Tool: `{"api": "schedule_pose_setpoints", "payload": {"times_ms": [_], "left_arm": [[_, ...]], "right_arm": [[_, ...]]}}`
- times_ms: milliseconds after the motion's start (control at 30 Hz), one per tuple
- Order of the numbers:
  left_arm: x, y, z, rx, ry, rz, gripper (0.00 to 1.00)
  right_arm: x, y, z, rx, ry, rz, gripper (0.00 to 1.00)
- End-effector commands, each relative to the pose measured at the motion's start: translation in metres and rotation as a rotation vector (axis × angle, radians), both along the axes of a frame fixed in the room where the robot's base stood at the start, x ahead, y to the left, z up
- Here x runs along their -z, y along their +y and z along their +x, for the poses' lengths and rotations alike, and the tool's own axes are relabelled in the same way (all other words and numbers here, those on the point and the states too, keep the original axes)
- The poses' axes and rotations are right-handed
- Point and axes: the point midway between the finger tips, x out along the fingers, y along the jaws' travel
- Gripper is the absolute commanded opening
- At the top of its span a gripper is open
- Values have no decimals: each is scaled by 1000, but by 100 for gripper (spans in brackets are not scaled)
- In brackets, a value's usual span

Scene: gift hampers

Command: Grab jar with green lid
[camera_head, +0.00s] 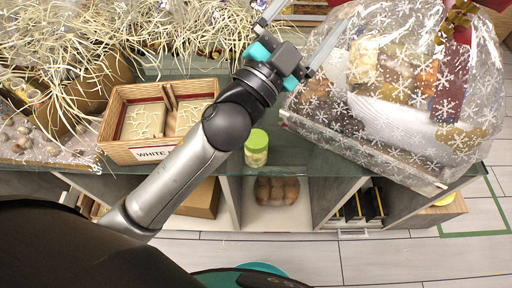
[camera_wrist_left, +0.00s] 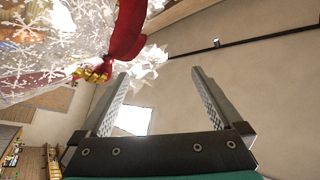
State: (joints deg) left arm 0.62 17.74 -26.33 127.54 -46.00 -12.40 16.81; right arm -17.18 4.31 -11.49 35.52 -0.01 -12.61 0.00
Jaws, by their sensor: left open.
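The jar with the green lid (camera_head: 257,146) stands upright on the glass counter, near its front edge, in the middle of the head view. Its contents look pale. My left gripper (camera_head: 304,22) is open and empty, beyond the jar and apart from it, with its fingers pointing away. In the left wrist view the two fingers (camera_wrist_left: 158,75) stand wide apart with nothing between them, and the jar does not show there. My left forearm passes just left of the jar in the head view. My right gripper is not in view.
A wrapped gift hamper (camera_head: 410,100) with a red ribbon stands right of the jar, close to my left gripper. Straw-like filler (camera_head: 60,35) covers the back left. Shelves under the counter hold brown round items (camera_head: 277,190).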

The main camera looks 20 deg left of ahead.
Motion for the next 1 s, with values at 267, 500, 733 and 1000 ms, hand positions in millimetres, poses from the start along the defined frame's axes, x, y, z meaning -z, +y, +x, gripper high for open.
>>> {"api": "schedule_pose_setpoints", "payload": {"times_ms": [267,500,733,1000], "left_arm": [[-32,-103,-62,430,-450,370,100],[32,-146,-110,811,-655,819,100],[126,-117,-113,1130,-636,1348,100],[192,-3,-70,1344,-300,1983,100]], "right_arm": [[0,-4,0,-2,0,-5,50],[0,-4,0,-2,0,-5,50],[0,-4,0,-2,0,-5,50],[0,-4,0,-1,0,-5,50]]}}
